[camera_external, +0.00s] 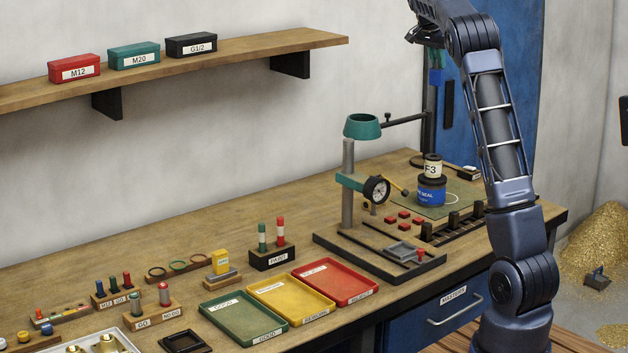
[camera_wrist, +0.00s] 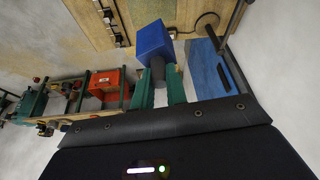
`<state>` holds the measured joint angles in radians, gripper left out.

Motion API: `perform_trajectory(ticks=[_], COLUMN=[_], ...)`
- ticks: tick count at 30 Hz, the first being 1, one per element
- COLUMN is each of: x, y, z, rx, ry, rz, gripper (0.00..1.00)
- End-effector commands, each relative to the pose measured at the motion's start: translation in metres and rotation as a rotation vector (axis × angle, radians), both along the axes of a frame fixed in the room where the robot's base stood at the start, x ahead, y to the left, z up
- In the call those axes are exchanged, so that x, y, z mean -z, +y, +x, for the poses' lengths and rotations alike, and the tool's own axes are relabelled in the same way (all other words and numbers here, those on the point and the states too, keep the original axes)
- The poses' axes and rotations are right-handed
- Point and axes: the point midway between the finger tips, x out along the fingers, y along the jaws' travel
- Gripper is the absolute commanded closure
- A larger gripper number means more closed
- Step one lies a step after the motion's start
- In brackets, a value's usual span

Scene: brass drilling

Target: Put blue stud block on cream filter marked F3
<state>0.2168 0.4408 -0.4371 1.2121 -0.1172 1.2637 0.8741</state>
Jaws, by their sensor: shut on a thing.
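The blue stud block (camera_wrist: 153,38) is in my gripper (camera_wrist: 158,82). The gripper's two green fingers are shut on the dark stud at one end of the block. In the external view the block (camera_external: 436,76) hangs below the gripper (camera_external: 433,50), high above the back right of the bench and clear of everything below. The cream filter marked F3 (camera_external: 432,169) stands upright on a blue can (camera_external: 431,192) with a dark lid, on a green mat. Its top shows no object on it. I cannot pick out the filter in the wrist view.
A dark rack (camera_external: 455,224) lies in front of the mat. Green, yellow and red trays (camera_external: 334,297) lie further left. A blue panel (camera_external: 466,110) stands behind my arm.

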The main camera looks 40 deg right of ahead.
Motion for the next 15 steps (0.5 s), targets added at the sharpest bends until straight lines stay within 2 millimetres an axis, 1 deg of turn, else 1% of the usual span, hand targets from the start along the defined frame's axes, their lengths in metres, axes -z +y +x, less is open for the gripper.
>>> perform_trajectory(ticks=[3,11,15], x=[0.014,0.039,0.065], y=[0.000,0.000,0.000], z=[-0.001,-0.001,-0.001], rx=[0.001,0.000,-0.001], ry=[0.000,0.000,0.001], rz=[-0.001,-0.001,0.000], gripper=[1.00,1.00,1.00])
